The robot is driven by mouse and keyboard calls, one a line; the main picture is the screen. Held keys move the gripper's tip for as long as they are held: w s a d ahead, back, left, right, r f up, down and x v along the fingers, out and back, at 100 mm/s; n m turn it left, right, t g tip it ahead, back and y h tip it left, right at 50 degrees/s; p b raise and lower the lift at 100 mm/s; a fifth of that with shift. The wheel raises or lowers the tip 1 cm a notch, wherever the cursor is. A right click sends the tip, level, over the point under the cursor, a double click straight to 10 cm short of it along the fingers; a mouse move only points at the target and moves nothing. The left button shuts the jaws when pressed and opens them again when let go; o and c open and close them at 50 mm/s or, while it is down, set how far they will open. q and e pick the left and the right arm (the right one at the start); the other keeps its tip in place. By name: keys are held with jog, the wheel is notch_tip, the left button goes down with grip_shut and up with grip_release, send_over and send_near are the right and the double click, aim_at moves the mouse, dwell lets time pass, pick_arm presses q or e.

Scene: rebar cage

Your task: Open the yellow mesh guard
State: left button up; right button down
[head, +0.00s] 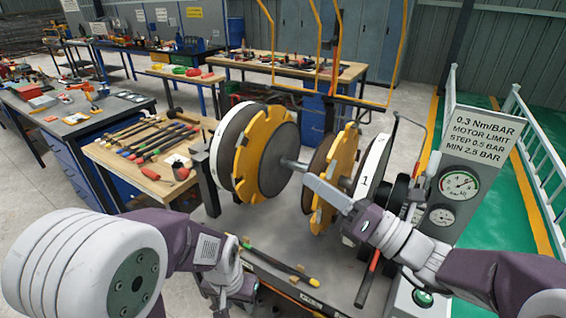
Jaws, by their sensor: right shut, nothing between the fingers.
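The yellow guard shows as a thin yellow tube frame (390,75) standing up behind the machine, its top cut off by the picture edge. I cannot make out mesh in it. Below and in front of it are two yellow notched discs, a left disc (258,150) and a right disc (343,160), on a grey shaft. My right gripper (312,182) is shut and empty, in front of the right disc and below the frame, apart from the frame. My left gripper (232,284) is low at the machine's front edge; its fingertips are not clear.
A pressure panel (460,187) with gauges and a sign stands at the right. A red-handled tool (368,278) is beside my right wrist. A wooden bench (110,155) with hand tools is at the left. White railings (535,165) border the green floor.

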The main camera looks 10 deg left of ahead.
jog(key=w+a+r+p, duration=0.4)
jog(key=w+a+r, duration=0.1)
jog(key=a, duration=0.3)
jog(key=shift+w+r, duration=0.15)
jog(key=shift+w, duration=0.7)
